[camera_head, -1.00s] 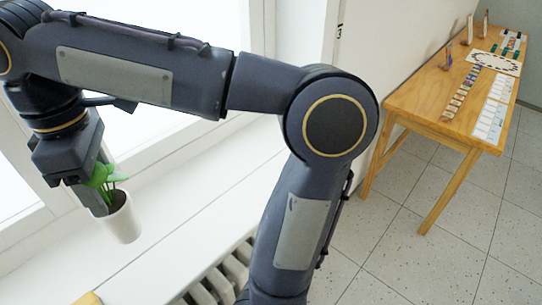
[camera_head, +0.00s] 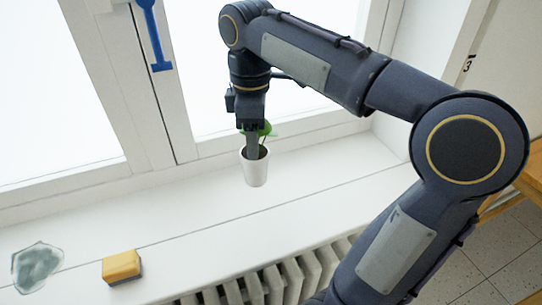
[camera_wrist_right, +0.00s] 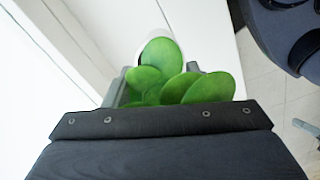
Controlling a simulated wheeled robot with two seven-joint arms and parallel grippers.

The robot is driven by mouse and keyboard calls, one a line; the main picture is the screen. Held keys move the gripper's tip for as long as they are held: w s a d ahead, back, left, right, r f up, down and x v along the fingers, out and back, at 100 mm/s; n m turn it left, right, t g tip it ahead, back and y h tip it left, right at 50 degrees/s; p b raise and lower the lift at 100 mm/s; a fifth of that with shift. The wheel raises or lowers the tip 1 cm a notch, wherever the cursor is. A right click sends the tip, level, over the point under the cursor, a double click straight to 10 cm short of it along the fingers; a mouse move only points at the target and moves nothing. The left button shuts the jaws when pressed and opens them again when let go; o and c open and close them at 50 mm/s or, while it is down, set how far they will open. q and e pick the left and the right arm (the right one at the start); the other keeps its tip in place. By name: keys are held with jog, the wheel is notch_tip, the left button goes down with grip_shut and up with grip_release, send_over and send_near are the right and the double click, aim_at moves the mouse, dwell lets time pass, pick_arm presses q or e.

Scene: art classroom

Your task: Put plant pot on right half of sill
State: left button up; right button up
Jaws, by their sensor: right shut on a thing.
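The plant pot (camera_head: 255,172) is a small white pot with a green plant (camera_head: 264,131) in it. My right gripper (camera_head: 253,150) comes down from above and is shut on the pot at its rim. The pot hangs upright over the white window sill (camera_head: 320,185); whether its base touches the sill I cannot tell. In the right wrist view the round green leaves (camera_wrist_right: 175,80) hide most of the pot and the fingertips. My left gripper is not in view.
A yellow sponge (camera_head: 121,266) and a grey-green smear or cloth (camera_head: 36,266) are on the sill at the left. A blue squeegee-like tool (camera_head: 154,35) is at the window frame. A radiator (camera_head: 285,280) is below the sill. The sill right of the pot is bare.

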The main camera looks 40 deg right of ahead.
jog(key=w+d+f, duration=0.1)
jog(key=d+f, duration=0.3)
jog(key=f, duration=0.4)
jog(key=shift+w+f, duration=0.15)
jog(key=shift+f, duration=0.2)
jog(key=shift+f+b, duration=0.15)
jog(key=shift+b, duration=0.15)
jog(key=o, duration=1.5)
jog(key=shift+o, duration=0.2)
